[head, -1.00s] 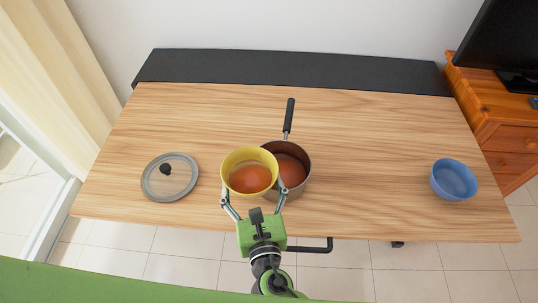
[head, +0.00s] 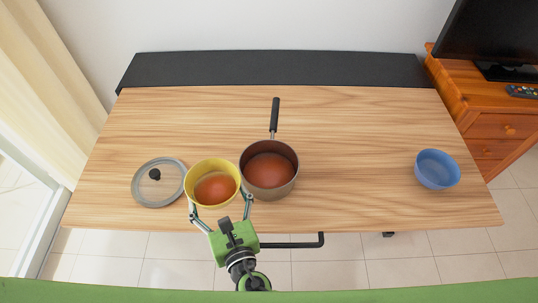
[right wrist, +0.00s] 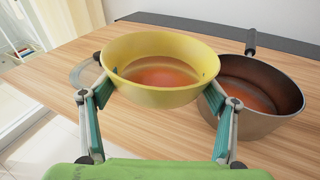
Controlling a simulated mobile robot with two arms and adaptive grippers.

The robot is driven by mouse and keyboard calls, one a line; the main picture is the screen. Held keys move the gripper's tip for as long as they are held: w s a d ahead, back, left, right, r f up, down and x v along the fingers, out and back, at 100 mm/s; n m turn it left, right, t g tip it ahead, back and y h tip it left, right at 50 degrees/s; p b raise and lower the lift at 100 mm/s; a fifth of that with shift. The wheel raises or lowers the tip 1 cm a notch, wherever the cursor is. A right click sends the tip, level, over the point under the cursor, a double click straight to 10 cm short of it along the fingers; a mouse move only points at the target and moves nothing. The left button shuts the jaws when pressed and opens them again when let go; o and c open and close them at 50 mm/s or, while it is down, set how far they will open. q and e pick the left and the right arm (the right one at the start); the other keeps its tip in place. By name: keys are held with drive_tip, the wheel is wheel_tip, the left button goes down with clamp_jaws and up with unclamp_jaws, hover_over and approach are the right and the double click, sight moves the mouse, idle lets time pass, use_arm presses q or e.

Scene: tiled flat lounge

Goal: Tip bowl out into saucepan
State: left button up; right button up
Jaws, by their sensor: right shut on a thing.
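The yellow bowl (head: 209,168) holds an orange-brown content and looks roughly upright. My right gripper (head: 220,204) is shut on the bowl, its fingers at the near side. In the right wrist view the bowl (right wrist: 160,95) is between the two teal finger pads. The dark brown saucepan (head: 268,147) stands on the table just right of the bowl, its black handle pointing to the back. A reddish-brown content shows inside it. In the right wrist view the bowl's right side hides part of the saucepan (right wrist: 242,124). My left gripper is not in view.
A glass lid (head: 146,191) with a dark knob lies on the wooden table (head: 340,130), left of the bowl and close to it. A blue bowl (head: 437,170) stands at the right end. The table is clear between saucepan and blue bowl.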

sight(237, 182)
drive_tip(key=r+p, duration=0.1)
drive_tip(key=r+m+p, duration=0.1)
drive_tip(key=d+r+p, duration=0.1)
drive_tip(key=shift+w+r+g, duration=0.1)
drive_tip(key=shift+w+g, duration=0.2)
drive_tip(key=shift+w+d+r+m+y+p, duration=0.35)
drive_tip(key=shift+m+p, duration=0.15)
drive_tip(key=shift+m, duration=0.3)
drive_tip(key=shift+c, duration=0.2)
drive_tip(key=shift+f, duration=0.15)
drive_tip(key=shift+d, duration=0.1)
drive_tip(key=shift+w+d+r+m+g+p, duration=0.45)
drive_tip(key=shift+d+r+m+p, duration=0.35)
drive_tip(key=shift+p, duration=0.4)
drive_tip(key=shift+w+d+f+m+y, duration=0.25)
drive_tip(key=shift+w+d+m, duration=0.3)
drive_tip(key=shift+m, duration=0.25)
drive_tip(key=shift+w+d+r+m+g+y+p, duration=0.15)
drive_tip(key=shift+d+r+m+g+y+p, duration=0.1)
drive_tip(key=shift+r+m+p, duration=0.35)
drive_tip(key=shift+w+d+r+m+g+y+p, duration=0.1)
drive_tip(key=shift+d+r+m+g+y+p, duration=0.2)
drive_tip(key=shift+p, duration=0.4)
idle(0.8)
